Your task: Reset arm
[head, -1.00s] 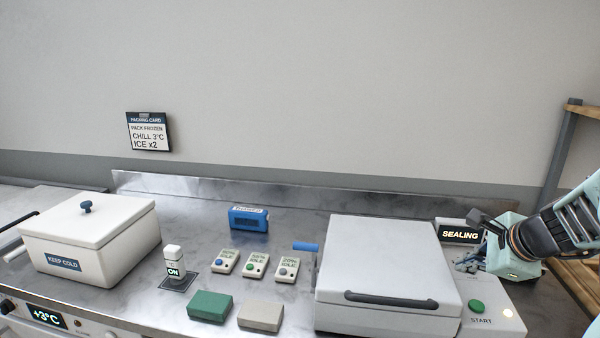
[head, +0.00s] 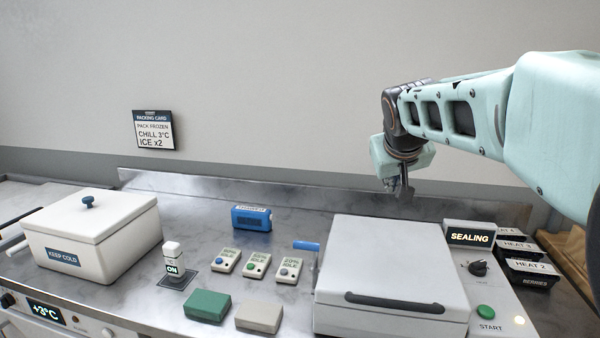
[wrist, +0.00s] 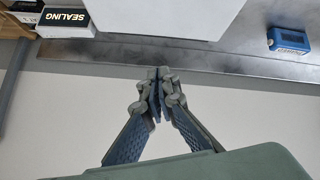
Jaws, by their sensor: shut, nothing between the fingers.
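My gripper (head: 403,192) hangs above the back of the counter, behind the grey-lidded sealing machine (head: 390,262). In the wrist view my gripper (wrist: 157,75) has its fingertips together with nothing between them. My pale green arm reaches in from the right in the head view. The sealing machine's lid is down. Its display (head: 470,236) reads SEALING, and a green START button (head: 486,312) sits at its right front.
A white KEEP COLD box (head: 95,235) stands at left with its lid on. A blue box (head: 251,218), several small button units (head: 257,264), a green block (head: 207,305) and a beige block (head: 259,317) lie mid-counter. Dark HEAT trays (head: 530,272) stand at right.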

